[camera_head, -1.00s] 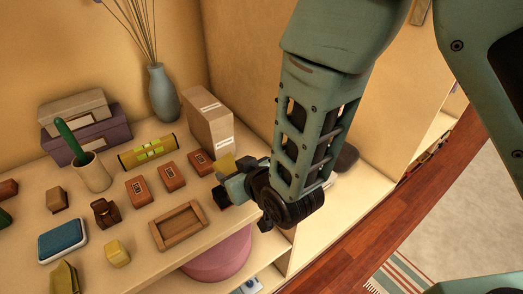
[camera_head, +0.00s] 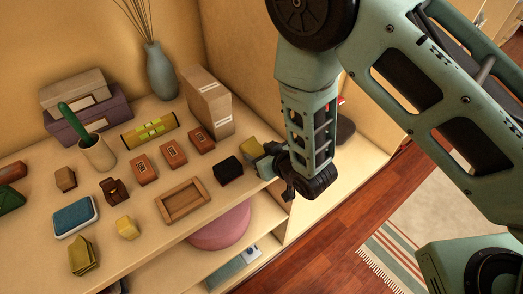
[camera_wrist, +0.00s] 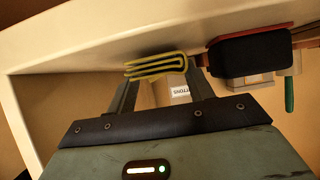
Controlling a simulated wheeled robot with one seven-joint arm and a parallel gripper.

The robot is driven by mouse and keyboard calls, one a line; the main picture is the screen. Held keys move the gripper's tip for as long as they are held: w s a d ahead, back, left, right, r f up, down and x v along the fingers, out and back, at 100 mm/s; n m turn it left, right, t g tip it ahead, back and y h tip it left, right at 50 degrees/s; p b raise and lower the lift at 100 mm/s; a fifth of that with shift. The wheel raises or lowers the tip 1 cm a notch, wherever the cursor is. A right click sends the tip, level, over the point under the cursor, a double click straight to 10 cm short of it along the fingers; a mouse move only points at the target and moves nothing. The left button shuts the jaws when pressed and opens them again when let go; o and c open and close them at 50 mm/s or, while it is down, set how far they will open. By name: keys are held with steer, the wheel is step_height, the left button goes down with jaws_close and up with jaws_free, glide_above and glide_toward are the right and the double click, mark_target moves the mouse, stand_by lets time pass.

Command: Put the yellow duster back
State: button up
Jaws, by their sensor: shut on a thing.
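The yellow duster (camera_head: 249,148) is a small folded yellow cloth at the right end of the shelf top, beside a black block. In the wrist view the duster (camera_wrist: 158,66) shows its stacked folds between my two fingers. My gripper (camera_head: 264,157) is shut on it, with the arm coming down from the upper right. The fingers are partly hidden in the head view. I cannot tell whether the duster touches the shelf. An olive-yellow folded piece (camera_head: 84,257) lies at the shelf's front left.
Near the gripper are the black block (camera_head: 228,171), an empty wooden tray (camera_head: 162,213), an upright cardboard box (camera_head: 207,102) and several reddish-brown blocks (camera_head: 173,153). A blue-topped pad (camera_head: 75,216) and a yellow block (camera_head: 127,227) lie further left. A vase (camera_head: 161,72) stands behind.

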steer(key=shift+w+d+f, duration=0.1)
steer(key=shift+d+f, duration=0.05)
steer(key=shift+f, duration=0.15)
steer(key=shift+f, duration=0.2)
steer(key=o, duration=0.9)
steer(key=shift+r, duration=0.1)
steer(key=shift+o, duration=0.2)
steer(key=shift+r, duration=0.1)
steer(key=p+v, duration=0.3)
steer(key=v, duration=0.9)
